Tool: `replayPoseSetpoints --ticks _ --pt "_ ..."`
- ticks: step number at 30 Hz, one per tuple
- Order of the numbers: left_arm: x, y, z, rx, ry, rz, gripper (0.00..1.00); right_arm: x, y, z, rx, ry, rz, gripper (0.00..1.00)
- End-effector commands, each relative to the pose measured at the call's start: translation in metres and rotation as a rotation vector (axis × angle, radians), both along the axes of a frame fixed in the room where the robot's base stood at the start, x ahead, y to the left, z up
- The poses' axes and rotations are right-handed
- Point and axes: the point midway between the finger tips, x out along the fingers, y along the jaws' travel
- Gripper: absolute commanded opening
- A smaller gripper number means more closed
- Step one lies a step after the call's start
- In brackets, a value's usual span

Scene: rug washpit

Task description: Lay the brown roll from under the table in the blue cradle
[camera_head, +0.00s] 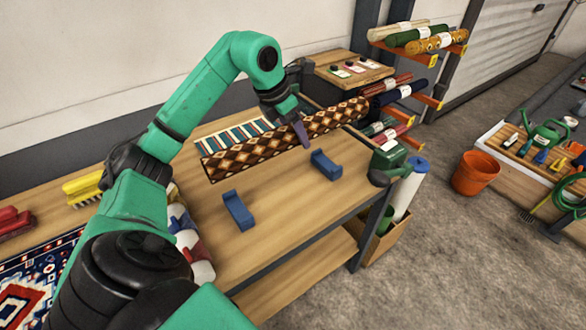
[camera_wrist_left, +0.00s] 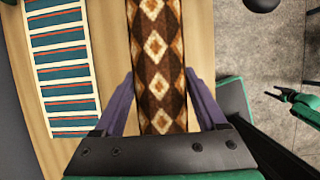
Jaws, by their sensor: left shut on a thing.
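The brown roll (camera_head: 262,145) has cream and orange diamonds and is above the table, behind the blue cradle. My left gripper (camera_head: 299,127) is shut on the roll near its right part. In the left wrist view the roll (camera_wrist_left: 157,62) runs between the two purple fingers of my left gripper (camera_wrist_left: 160,105). The blue cradle is two separate supports on the table, a left one (camera_head: 238,211) and a right one (camera_head: 325,165). Both supports are empty. Whether the roll touches the table is hard to tell. My right gripper is not in view.
A striped rug (camera_head: 232,137) lies behind the roll; it also shows in the left wrist view (camera_wrist_left: 62,68). A green device (camera_head: 389,163) sits at the table's right end. A rack (camera_head: 425,60) with several rolls stands behind. The table front (camera_head: 285,225) is clear.

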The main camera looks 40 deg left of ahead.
Motion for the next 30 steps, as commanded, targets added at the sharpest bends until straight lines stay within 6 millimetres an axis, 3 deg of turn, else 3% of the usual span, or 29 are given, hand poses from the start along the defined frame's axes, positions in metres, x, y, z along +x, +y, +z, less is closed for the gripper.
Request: replayPoseSetpoints --ticks 1,7,18,24,25,26,27,30 --pt "-0.001 0.0 -0.018 -0.001 0.007 0.0 0.0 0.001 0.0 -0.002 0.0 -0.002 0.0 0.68" --pt "0.0 0.0 -0.074 -0.002 0.002 0.001 0.0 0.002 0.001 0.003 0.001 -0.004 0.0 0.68" --pt "0.001 0.001 -0.128 -0.002 -0.003 0.002 0.0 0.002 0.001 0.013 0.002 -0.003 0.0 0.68" --pt "0.002 0.001 -0.13 0.0 -0.005 0.001 0.0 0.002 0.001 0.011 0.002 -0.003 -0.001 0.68" --pt "0.001 0.001 -0.131 0.001 -0.002 0.001 0.85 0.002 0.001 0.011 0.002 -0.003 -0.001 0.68" --pt "0.001 0.001 -0.131 0.0 -0.002 0.0 0.97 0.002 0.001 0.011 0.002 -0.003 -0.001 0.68" --pt "0.001 0.001 -0.131 0.001 -0.001 0.0 1.0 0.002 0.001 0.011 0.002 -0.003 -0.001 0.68" --pt "0.001 0.001 -0.131 0.001 -0.001 0.0 1.0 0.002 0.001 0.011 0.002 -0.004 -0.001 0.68"
